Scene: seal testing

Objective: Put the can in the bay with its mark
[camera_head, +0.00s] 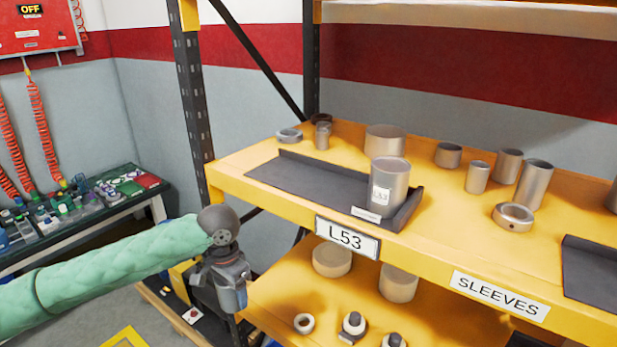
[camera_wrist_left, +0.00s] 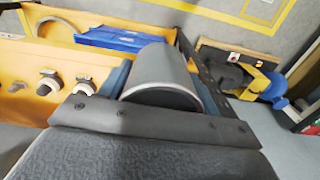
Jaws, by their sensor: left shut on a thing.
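My left gripper (camera_head: 224,272) is low in front of the shelf's left end, below the upper deck. It is shut on a grey metal can (camera_head: 234,298). The held can fills the middle of the left wrist view (camera_wrist_left: 163,72), past the dark jaw edge; no mark on it is readable. A dark tray-like bay (camera_head: 310,182) lies on the upper deck above the plate marked L53 (camera_head: 347,238). Another grey can (camera_head: 391,172) with a small white label stands upright at that bay's right end. My right gripper is not in view.
The yellow upper deck (camera_head: 450,220) carries several loose metal sleeves and rings. A second dark bay (camera_head: 590,270) is at the far right, past the SLEEVES label (camera_head: 500,296). A black rack post (camera_head: 190,90) rises at the left. The L53 bay's left part is clear.

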